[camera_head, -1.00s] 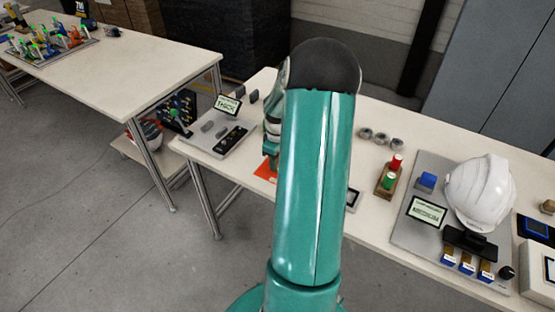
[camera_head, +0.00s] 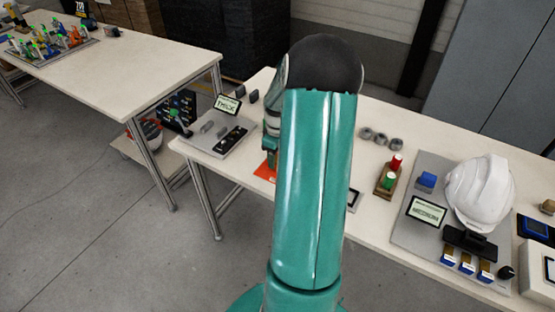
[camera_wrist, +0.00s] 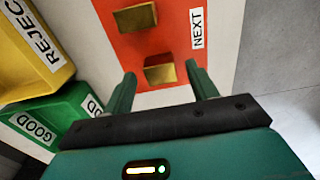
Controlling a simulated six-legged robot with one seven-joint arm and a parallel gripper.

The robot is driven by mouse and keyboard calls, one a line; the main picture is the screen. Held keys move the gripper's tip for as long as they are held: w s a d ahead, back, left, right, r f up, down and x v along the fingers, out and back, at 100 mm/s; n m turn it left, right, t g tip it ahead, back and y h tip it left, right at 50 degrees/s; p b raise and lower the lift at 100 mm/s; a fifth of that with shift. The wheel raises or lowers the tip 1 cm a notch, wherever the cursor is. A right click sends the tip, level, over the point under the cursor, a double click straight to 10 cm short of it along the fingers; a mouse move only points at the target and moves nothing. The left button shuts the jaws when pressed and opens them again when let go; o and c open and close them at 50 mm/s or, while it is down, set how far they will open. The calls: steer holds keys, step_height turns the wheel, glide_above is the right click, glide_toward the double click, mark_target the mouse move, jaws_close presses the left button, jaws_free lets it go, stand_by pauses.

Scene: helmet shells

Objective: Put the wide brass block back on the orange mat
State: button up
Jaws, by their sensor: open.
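The orange mat (camera_wrist: 172,40) carries a NEXT label in the wrist view; a corner of it (camera_head: 264,171) shows beside my arm in the head view. Two brass blocks are over the mat in the wrist view: one (camera_wrist: 135,19) near the top and one (camera_wrist: 160,74) lower. I cannot tell for sure which is the wide one. My gripper (camera_wrist: 160,70) is open, its fingertips on either side of the lower block, with gaps showing on both sides. In the head view my arm hides the blocks and most of the gripper.
A yellow REJECT bin (camera_wrist: 25,60) and a green GOOD bin (camera_wrist: 58,118) stand left of the mat in the wrist view. A grey panel with a small display (camera_head: 228,105) is left of my arm. A white helmet shell (camera_head: 480,190) is on the right.

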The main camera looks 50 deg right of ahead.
step_height(320, 180, up, 10)
steer(key=shift+f, duration=0.15)
steer(key=w+a+r+t+h, duration=0.15)
steer(key=a+r, duration=0.45)
steer(key=a, duration=0.6)
steer(key=w+a+r+t, duration=0.15)
steer(key=a+r, duration=0.45)
steer(key=a, duration=0.6)
steer(key=s+a+r+t, duration=0.1)
steer(key=s+a, duration=0.4)
steer(key=a, duration=0.3)
steer(key=s+a+r+m+t+y, duration=0.1)
steer(key=s+a+r, duration=0.1)
steer(key=s+a, duration=0.3)
steer(key=a, duration=0.4)
steer(key=shift+a+t, duration=0.25)
steer(key=shift+t, duration=0.05)
steer(key=shift+s+y, duration=0.1)
steer(key=shift+y, duration=0.15)
steer(key=c, duration=0.5)
steer(key=shift+d, duration=0.1)
